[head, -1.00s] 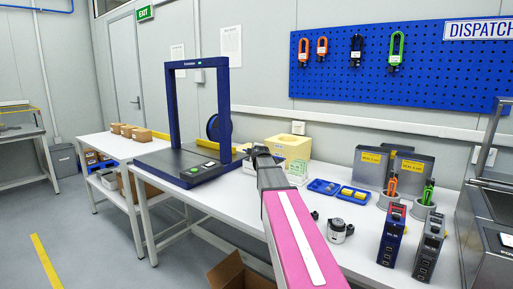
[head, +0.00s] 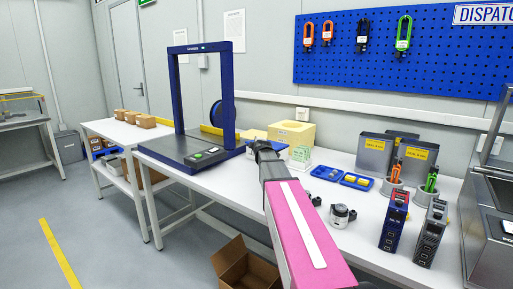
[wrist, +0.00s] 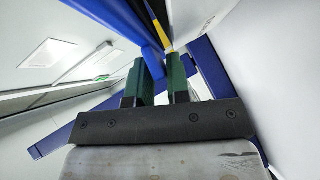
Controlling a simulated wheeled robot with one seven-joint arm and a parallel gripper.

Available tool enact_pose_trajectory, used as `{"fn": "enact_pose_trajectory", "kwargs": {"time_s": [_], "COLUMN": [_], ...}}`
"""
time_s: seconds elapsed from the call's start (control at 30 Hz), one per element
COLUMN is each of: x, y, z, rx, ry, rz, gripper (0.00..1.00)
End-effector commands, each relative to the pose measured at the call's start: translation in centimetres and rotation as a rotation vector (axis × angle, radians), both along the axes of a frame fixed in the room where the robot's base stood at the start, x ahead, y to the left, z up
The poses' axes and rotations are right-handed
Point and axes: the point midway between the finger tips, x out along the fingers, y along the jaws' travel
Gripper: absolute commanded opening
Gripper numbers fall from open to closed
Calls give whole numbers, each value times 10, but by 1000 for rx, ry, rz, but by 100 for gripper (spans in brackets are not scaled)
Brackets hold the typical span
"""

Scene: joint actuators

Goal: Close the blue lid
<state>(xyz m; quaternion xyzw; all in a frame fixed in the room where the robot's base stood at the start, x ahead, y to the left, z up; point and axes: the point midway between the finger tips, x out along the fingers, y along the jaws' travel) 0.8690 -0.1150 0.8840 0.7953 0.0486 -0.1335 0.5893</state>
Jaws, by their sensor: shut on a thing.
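A small open blue case lies on the table. Its left half, which looks like the blue lid (head: 326,173), lies open beside the right half with yellow pieces (head: 356,181). My arm reaches across the table to the left of it. My gripper is hidden behind my arm's end in the head view. In the wrist view my gripper (wrist: 161,84) has dark green fingers close together. A blue piece (wrist: 155,62) shows between and beyond the fingertips; I cannot tell what it belongs to.
A blue arch frame (head: 177,100) stands at the left on a dark base. A yellow box (head: 292,133) and a clear green-lettered stand (head: 300,156) are near my arm's end. A round grey device (head: 342,215) and upright units (head: 393,222) stand at the right.

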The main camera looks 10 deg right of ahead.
Motion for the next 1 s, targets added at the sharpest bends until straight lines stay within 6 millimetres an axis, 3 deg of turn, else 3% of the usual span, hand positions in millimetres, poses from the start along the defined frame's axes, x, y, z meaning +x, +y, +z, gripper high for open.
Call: {"fn": "enact_pose_trajectory", "kwargs": {"time_s": [0.03, 0.1, 0.57, 1.0], "x": [1, 1, -9, -82], "y": [-1, -1, 0, 6], "z": [-2, -1, 2, 21], "rx": [4, 3, 1, 2], "ry": [5, 4, 0, 2], "rz": [-2, -2, -1, -1], "gripper": [20, 34, 34, 34]}}
